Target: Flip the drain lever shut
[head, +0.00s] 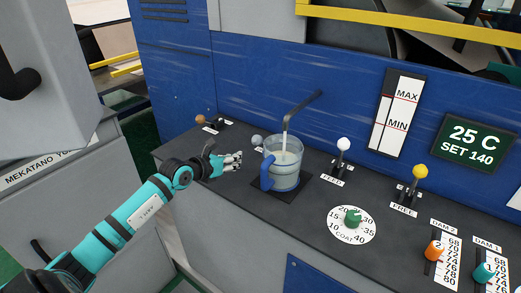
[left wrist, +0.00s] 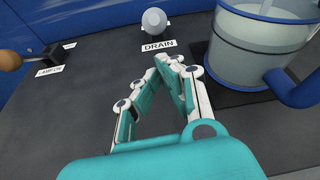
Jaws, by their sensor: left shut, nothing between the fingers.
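The drain lever has a grey round knob (head: 257,140) and stands on the dark console left of the clear jug. In the left wrist view its knob (left wrist: 154,22) shows at the top, just beyond the white DRAIN label (left wrist: 158,45). My left gripper (head: 239,158) is shut and empty, low over the console, in front of the knob and to its left in the head view. In the left wrist view its fingertips (left wrist: 172,62) point at the label, apart from the knob. The lever's shaft is mostly hidden beneath its knob. My right gripper is not in view.
A clear jug with a blue handle (head: 267,172) stands close right of the drain lever, under a bent spout (head: 287,122). A brown-knobbed lever (head: 200,119) is at the left. White-knobbed (head: 343,144) and yellow-knobbed (head: 420,171) levers and a green dial (head: 353,218) are further right.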

